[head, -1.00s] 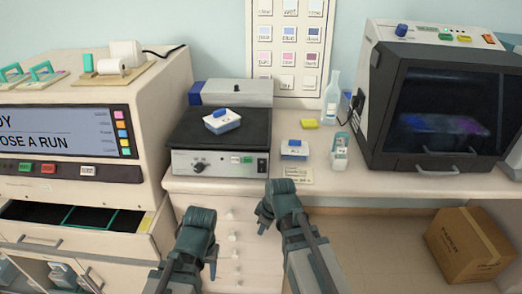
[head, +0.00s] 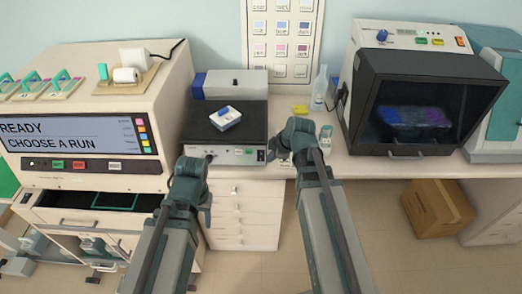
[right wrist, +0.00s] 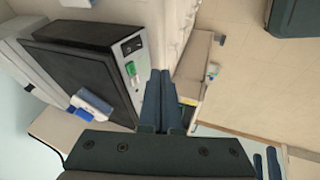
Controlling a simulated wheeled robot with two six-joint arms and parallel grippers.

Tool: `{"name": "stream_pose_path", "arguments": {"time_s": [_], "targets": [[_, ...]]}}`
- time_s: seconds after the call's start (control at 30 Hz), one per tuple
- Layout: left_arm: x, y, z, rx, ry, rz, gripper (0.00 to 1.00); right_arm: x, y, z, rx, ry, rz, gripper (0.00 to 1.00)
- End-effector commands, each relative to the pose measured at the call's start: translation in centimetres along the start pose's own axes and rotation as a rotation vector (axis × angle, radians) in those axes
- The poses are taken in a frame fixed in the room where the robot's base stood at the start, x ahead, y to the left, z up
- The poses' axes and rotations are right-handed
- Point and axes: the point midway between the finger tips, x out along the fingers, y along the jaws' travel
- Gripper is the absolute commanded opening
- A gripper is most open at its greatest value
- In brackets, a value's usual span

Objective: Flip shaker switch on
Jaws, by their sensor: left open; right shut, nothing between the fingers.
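The shaker has a black top plate (head: 205,122) and a pale front panel (head: 226,157). A green control (head: 248,151) sits near the panel's right end. In the right wrist view, the panel shows this green control (right wrist: 131,70) and a dark switch (right wrist: 132,46) beside it. My left gripper (head: 206,212) is open, low in front of the drawers.
The stainer (head: 80,100) with its screen stands at left, with an open drawer (head: 95,205) below. A dark-windowed cabinet (head: 415,85) stands at right. A bottle (head: 319,90) and a yellow block (head: 300,109) stand behind my right arm. A cardboard box (head: 437,208) is on the floor.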

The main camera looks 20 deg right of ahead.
Motion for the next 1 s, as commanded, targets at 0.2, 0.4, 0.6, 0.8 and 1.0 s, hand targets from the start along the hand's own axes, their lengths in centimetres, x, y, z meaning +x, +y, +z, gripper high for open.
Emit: {"name": "stream_pose_path", "arguments": {"time_s": [0.2,0.4,0.6,0.8,1.0], "targets": [[-1.4,-0.1,0.1,0.0,0.0,0.0,0.49,-1.3,0.9,-0.1,-0.017,0.005,0.013,0.0],[-1.3,-0.1,0.1,0.0,0.0,0.0,0.49,-1.2,0.9,-0.1,-0.018,0.006,0.013,0.0],[-1.2,-0.1,0.1,0.0,0.0,0.0,0.49,-1.2,0.9,-0.1,-0.018,0.006,0.013,0.0],[-0.3,0.0,0.0,0.001,0.0,0.0,0.49,-0.2,0.9,0.0,-0.018,0.006,0.012,0.0],[1.8,0.2,-0.1,0.004,0.0,-0.001,0.49,2.1,0.8,0.0,-0.018,0.006,0.012,0.0]]}}
